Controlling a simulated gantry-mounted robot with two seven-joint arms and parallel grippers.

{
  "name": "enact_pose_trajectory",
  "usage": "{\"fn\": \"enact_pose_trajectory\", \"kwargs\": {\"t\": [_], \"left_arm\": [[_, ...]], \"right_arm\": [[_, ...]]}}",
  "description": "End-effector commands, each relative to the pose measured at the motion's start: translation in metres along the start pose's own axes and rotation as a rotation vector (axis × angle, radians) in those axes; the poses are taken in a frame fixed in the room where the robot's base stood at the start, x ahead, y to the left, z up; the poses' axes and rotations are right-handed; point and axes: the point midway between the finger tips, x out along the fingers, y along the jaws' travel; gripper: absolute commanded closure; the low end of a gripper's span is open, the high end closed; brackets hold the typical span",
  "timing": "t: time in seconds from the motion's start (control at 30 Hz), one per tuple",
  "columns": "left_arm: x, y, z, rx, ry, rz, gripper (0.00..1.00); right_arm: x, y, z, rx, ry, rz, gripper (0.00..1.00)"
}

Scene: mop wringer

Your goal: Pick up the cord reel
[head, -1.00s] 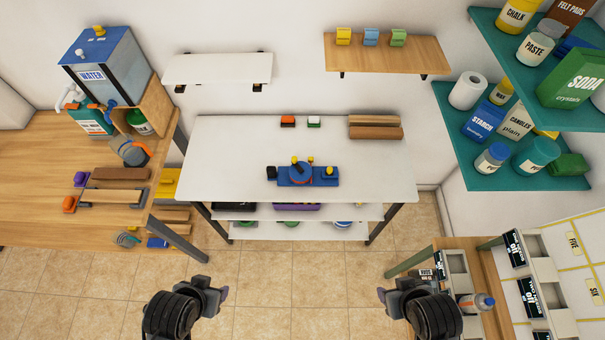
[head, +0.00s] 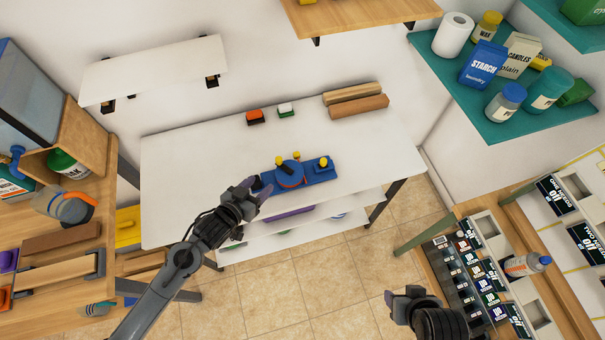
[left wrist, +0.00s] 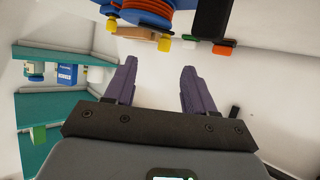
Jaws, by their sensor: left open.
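The cord reel (head: 291,178) lies on the white table (head: 215,150). It has a blue base, a round blue drum with orange cord around it, and yellow knobs. In the left wrist view, its orange coil (left wrist: 180,12) shows at the top edge, partly cut off. My left gripper (head: 252,190) is just left of the reel's near left end, close to it in the head view. In the left wrist view its two purple fingers (left wrist: 158,78) are spread with nothing between them. My right gripper (head: 393,298) hangs over the floor at the lower right, apart from the reel.
Behind the reel are an orange block (head: 255,116), a green-and-white block (head: 286,110) and two brown rolls (head: 358,105). A white wall shelf (head: 155,68) is above. A wooden bench (head: 75,200) stands left, and black-labelled boxes (head: 470,290) stand right. The table's left part is clear.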

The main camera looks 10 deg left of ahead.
Motion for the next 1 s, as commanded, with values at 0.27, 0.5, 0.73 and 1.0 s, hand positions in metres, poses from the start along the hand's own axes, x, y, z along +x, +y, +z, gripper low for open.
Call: {"fn": "enact_pose_trajectory", "kwargs": {"t": [0.27,0.5,0.73,1.0], "left_arm": [[0.028,-0.017,-0.008,0.055,0.051,-0.013,0.45],[0.059,-0.018,-0.014,0.055,0.056,-0.014,0.45],[0.078,-0.018,-0.015,0.056,0.055,-0.014,0.45],[0.1,-0.017,-0.017,0.055,0.055,-0.015,0.45]], "right_arm": [[0.03,0.007,0.01,-0.015,0.002,0.02,0.46],[0.03,0.007,0.01,-0.017,0.003,0.022,0.46],[0.03,0.006,0.01,-0.013,0.004,0.017,0.46],[0.029,0.004,0.009,-0.007,0.004,0.011,0.46]]}}
